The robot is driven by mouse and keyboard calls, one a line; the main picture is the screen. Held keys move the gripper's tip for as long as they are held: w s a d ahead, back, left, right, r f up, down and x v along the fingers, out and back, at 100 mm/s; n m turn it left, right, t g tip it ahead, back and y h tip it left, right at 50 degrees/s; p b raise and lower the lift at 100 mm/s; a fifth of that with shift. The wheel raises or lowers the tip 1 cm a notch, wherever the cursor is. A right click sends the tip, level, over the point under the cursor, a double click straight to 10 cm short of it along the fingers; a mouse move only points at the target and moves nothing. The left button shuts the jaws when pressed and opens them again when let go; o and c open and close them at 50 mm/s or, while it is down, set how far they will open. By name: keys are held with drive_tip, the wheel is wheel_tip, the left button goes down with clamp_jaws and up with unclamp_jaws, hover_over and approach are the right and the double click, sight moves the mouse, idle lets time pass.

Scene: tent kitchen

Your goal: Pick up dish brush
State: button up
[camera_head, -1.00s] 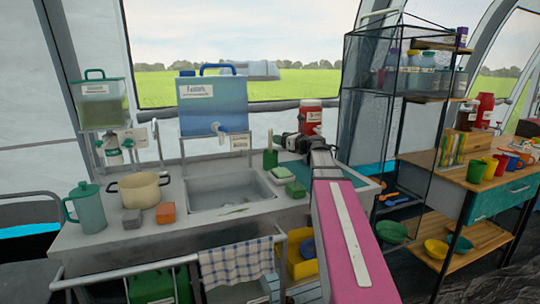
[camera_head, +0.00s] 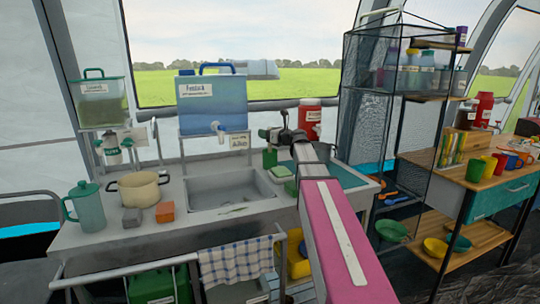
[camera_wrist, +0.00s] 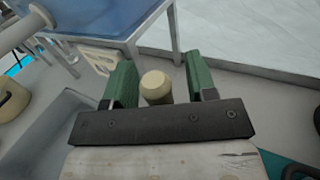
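The dish brush (camera_wrist: 155,86) shows in the wrist view as a cream, round handle end between my fingers. In the head view a green holder (camera_head: 270,158) stands on the counter behind the sink's right side; my gripper (camera_head: 270,134) is above it and hides most of the brush. My gripper also shows in the wrist view (camera_wrist: 161,82), open, with one green finger on each side of the handle. Gaps show between the handle and both fingers. The brush's lower part is hidden.
The sink (camera_head: 230,188) lies left of my gripper. A blue water container (camera_head: 212,105) with a tap stands behind it, and a red jug (camera_head: 309,118) stands at the back right. Green sponges (camera_head: 281,171) lie on the counter close to the holder.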

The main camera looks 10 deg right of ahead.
clamp_jaws()
